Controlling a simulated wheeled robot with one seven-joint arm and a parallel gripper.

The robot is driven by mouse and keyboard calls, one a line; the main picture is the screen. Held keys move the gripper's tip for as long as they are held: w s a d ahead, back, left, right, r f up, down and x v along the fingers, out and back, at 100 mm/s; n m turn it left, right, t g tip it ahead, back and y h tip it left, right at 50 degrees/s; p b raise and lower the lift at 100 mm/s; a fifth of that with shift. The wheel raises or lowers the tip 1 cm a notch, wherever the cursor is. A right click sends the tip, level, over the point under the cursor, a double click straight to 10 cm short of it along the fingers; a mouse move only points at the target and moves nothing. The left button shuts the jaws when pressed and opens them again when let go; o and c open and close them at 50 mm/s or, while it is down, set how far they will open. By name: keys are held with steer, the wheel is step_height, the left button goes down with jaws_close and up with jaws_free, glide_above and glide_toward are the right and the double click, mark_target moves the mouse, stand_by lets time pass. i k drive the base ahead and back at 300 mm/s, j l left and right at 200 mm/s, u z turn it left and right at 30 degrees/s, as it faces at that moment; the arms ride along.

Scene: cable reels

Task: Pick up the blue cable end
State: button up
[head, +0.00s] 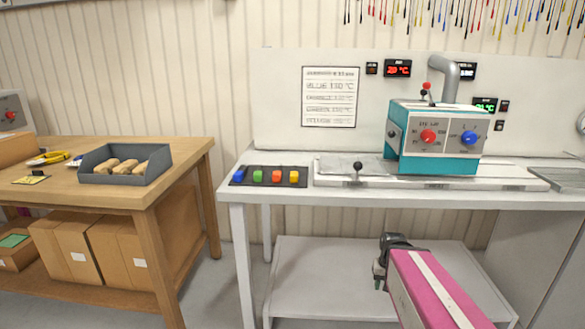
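A small blue piece (239,175) sits at the left end of a black strip tray (267,183) on the white workbench. Green (258,176), orange-red (276,176) and yellow (294,177) pieces sit to its right in a row. I cannot tell whether the blue piece is a cable end. Thin coloured cables (470,12) hang along the top right wall, too small to make out well. My gripper (381,275) is low, in front of the bench and below its top, to the right of and apart from the blue piece. Its fingers are too small and dark to read.
A teal machine (433,140) with red and blue knobs stands on the white workbench (390,200), with a black-knobbed lever (358,168) to its left. A lower shelf (320,280) is under the bench. A wooden table (100,195) with a grey tray (125,179) stands left, past a gap.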

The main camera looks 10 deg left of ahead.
mark_target(238, 177)
steer(key=j+z, duration=0.35)
steer(key=k+j+z, duration=0.2)
steer(key=j+z, duration=0.2)
steer(key=k+j+z, duration=0.15)
steer(key=j+z, duration=0.2)
steer(key=k+j+z, duration=0.2)
steer(key=z, duration=0.15)
steer(key=k+j+z, duration=0.35)
steer(key=i+j, duration=0.05)
steer(key=i, duration=0.05)
